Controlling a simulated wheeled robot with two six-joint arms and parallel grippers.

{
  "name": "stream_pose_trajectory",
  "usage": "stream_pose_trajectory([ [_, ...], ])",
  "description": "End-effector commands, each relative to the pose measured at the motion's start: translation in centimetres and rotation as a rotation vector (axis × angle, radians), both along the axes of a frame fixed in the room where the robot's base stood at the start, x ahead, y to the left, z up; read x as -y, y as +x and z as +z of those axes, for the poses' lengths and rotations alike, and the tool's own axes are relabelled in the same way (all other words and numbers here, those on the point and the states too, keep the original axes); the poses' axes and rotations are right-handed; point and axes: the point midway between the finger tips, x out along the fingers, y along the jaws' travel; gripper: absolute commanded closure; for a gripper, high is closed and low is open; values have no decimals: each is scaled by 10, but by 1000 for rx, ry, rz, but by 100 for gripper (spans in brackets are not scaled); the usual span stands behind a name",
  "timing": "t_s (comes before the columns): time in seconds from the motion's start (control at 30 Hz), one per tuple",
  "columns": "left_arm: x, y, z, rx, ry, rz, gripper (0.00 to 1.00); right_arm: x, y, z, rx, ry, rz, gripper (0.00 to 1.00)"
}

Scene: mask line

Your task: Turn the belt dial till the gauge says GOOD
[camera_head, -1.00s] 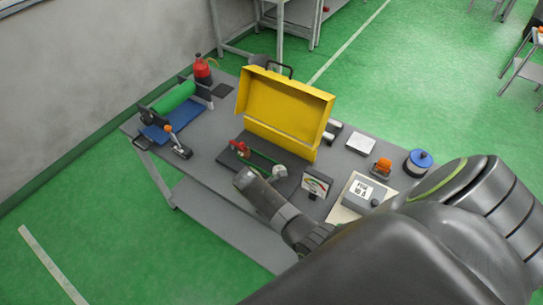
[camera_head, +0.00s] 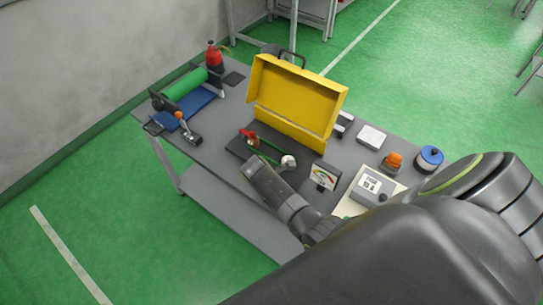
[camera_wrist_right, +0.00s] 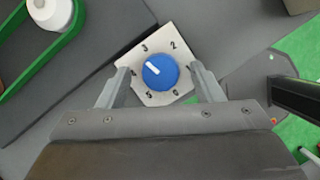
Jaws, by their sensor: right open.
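The belt dial (camera_wrist_right: 160,72) is a blue round knob on a pale numbered plate in the right wrist view. Its white mark points up and left, between the 3 and the 4. My right gripper (camera_wrist_right: 161,68) is open, with one finger on each side of the dial; I cannot tell whether they touch it. In the head view my right arm reaches over the bench and hides the dial. The gauge (camera_head: 325,176) stands to the right of the arm, with a coloured scale; its needle reading is too small to tell. My left gripper is out of view.
A green belt (camera_wrist_right: 62,48) with a white pulley (camera_wrist_right: 49,10) lies close to the dial. A raised yellow cover (camera_head: 295,100) stands behind. The grey bench (camera_head: 215,150) also holds a green roll (camera_head: 184,83), a grey box (camera_head: 372,187) and an orange-topped item (camera_head: 393,161).

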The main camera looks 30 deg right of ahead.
Motion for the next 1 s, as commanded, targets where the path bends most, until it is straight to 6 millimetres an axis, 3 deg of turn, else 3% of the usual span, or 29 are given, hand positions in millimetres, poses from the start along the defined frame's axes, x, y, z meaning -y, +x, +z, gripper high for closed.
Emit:
stream_pose_trajectory([
  [0.23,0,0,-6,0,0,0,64,-12,1,25,4,3,-1,40],
  [0.8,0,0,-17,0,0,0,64,-57,8,135,3,4,1,40],
  [1.0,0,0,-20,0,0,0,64,-64,8,153,-1,2,1,40],
])
